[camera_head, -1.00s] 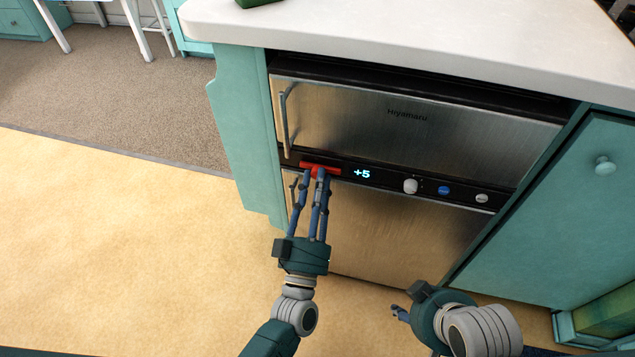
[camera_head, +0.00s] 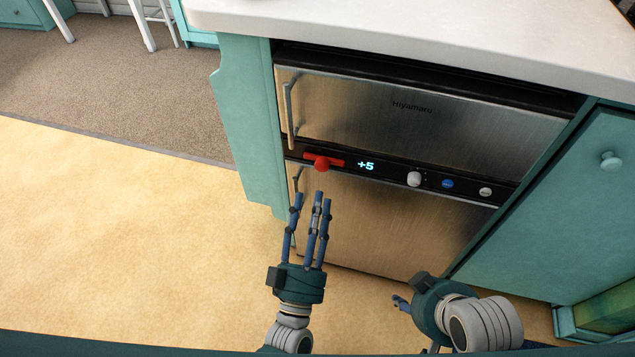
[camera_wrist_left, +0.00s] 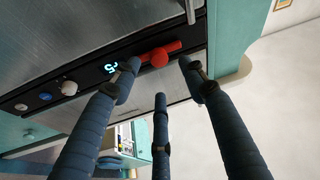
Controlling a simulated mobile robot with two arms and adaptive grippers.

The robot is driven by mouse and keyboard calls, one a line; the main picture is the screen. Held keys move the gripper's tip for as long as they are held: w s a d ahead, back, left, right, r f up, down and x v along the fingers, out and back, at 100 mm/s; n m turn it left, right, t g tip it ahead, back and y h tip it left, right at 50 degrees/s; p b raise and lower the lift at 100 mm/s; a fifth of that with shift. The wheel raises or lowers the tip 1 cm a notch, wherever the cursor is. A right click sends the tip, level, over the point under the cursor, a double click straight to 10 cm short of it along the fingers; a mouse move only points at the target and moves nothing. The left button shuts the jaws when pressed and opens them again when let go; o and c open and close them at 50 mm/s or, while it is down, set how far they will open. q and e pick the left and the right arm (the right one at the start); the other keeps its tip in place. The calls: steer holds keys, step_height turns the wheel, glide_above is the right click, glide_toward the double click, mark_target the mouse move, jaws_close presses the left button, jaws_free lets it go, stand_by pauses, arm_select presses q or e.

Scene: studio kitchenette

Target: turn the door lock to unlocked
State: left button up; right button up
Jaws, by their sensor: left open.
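The door lock (camera_head: 323,162) is a red bar with a round red knob on the black control panel, left of the "+5" display. Its bar lies roughly lengthwise along the panel. It also shows in the left wrist view (camera_wrist_left: 158,57), beyond my fingers. My left gripper (camera_head: 313,197) is open and empty, with its blue fingers spread just below the lock in the picture. The fingertips (camera_wrist_left: 160,80) appear apart from the lock. My right gripper (camera_head: 400,303) is low at the right, mostly hidden by its own wrist.
The steel appliance has an upper door (camera_head: 415,110) with a vertical handle (camera_head: 289,112) above the lock. White and blue knobs (camera_head: 447,183) sit right of the display. A white countertop (camera_head: 420,30) overhangs above. Open floor (camera_head: 110,240) lies to the left.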

arm_select(q)
steer(key=v, duration=0.5)
stand_by(0.4)
